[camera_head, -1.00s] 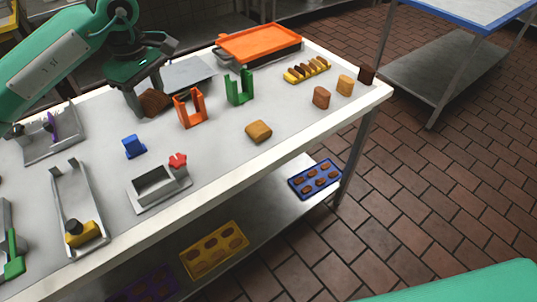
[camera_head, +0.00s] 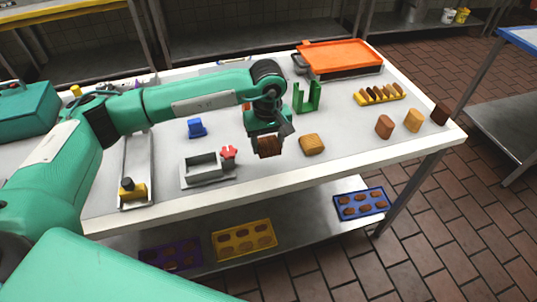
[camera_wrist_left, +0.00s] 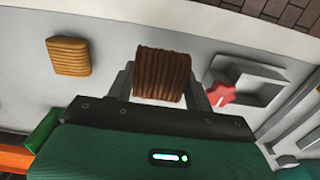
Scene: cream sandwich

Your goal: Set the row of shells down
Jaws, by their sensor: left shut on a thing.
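My left gripper (camera_head: 268,142) is shut on a dark brown ridged block, the row of shells (camera_head: 269,147). In the left wrist view the row of shells (camera_wrist_left: 162,75) sits between the two fingers, ridges showing. It is over the bare worktop between a grey frame with a red knob and a tan ridged block. I cannot tell whether its underside touches the top. The tan ridged block (camera_head: 312,144) lies just to the right, apart from it; it also shows in the left wrist view (camera_wrist_left: 69,56). My right gripper is not in view.
The grey frame (camera_head: 190,180) and red knob (camera_head: 229,153) stand to the left. A green U-shaped holder (camera_head: 307,98) stands behind, an orange one mostly hidden by my arm. A yellow rack (camera_head: 390,99), several brown blocks and an orange tray (camera_head: 340,55) are farther right and back.

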